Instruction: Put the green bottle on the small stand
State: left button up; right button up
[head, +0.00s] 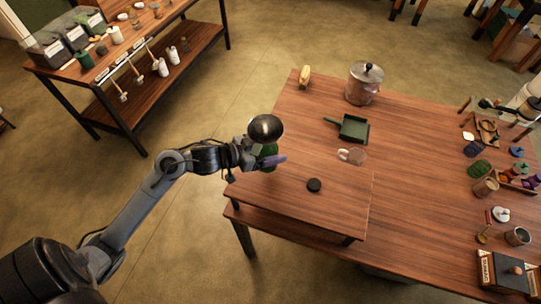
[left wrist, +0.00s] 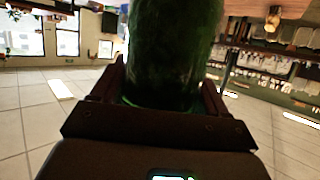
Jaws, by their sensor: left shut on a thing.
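My left gripper (head: 272,160) is shut on the green bottle (head: 268,151), above the left edge of the table. In the head view my wrist hides most of the bottle. The left wrist view shows dark green glass (left wrist: 175,50) filling the space between my fingers (left wrist: 160,92); the bottle's far end is out of frame. A low wooden stand (head: 290,207) is at the table's near left corner, just right of and below the gripper.
A clear cup (head: 352,156), a dark green tray (head: 353,128), a lidded metal pot (head: 364,83) and a yellow item (head: 304,76) stand farther back on the table (head: 420,180). Several small items crowd its right side. The stand's top around the disc is clear.

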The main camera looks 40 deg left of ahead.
pick_arm(q)
jog(key=shift+a+f, duration=0.1)
jog(key=shift+f, duration=1.85)
jog(key=shift+f, duration=0.2)
jog(key=o, duration=1.4)
jog(key=shift+r, duration=0.15)
jog(key=v, duration=1.2)
